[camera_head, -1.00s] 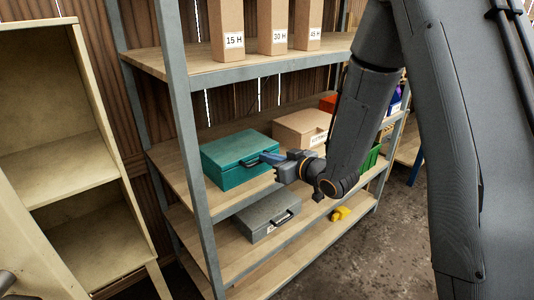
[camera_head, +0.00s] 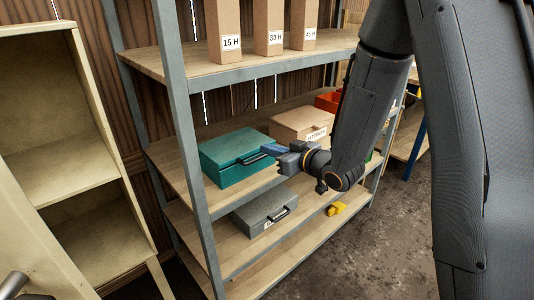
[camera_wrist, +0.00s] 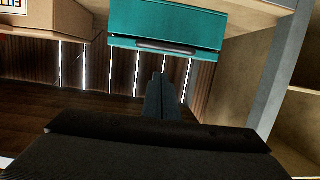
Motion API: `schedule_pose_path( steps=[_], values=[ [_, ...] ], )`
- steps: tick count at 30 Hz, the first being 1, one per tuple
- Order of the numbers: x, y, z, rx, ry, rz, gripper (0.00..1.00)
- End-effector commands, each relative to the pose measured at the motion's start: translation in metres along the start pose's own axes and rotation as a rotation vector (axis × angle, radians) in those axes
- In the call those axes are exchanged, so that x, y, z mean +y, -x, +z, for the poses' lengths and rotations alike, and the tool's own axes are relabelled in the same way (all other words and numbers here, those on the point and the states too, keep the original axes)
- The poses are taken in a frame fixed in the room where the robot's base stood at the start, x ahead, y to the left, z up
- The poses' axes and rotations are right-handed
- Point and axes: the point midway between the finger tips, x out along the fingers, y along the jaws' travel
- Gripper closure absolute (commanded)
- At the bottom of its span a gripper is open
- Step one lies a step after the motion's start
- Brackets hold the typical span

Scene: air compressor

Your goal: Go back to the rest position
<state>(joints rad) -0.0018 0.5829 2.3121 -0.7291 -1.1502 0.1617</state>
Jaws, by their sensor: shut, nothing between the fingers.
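My gripper (camera_head: 273,150) is in front of the shelving unit, at the height of its middle shelf. Its fingers are together with nothing held, and they point toward the teal case (camera_head: 237,157). In the head view the fingertips overlap the case's right side near its handle. In the wrist view my gripper (camera_wrist: 158,80) shows narrow, closed fingers just by the teal case (camera_wrist: 168,20), which appears upside down. I cannot tell whether they touch the handle.
A grey case (camera_head: 263,212) and a yellow object (camera_head: 336,208) sit on the lower shelf. A cardboard box (camera_head: 301,125) stands beside the teal case. Tall labelled boxes (camera_head: 270,25) stand above. A shelf post (camera_head: 182,120) is left of my arm. Open floor (camera_head: 385,240) lies right.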

Motion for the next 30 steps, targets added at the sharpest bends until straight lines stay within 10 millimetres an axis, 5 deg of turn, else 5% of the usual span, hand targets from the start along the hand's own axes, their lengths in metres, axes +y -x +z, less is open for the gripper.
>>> schedule_pose_path(
  steps=[9, 18, 24, 30],
  values=[
    [0.002, 0.063, 0.017, 0.000, -0.002, 0.005, 1.00],
    [0.004, 0.085, 0.023, -0.022, 0.001, 0.019, 1.00],
    [0.032, 0.094, 0.050, -0.227, 0.004, 0.161, 1.00],
    [0.056, 0.136, 0.089, -0.536, -0.072, 0.347, 1.00]
  ],
)
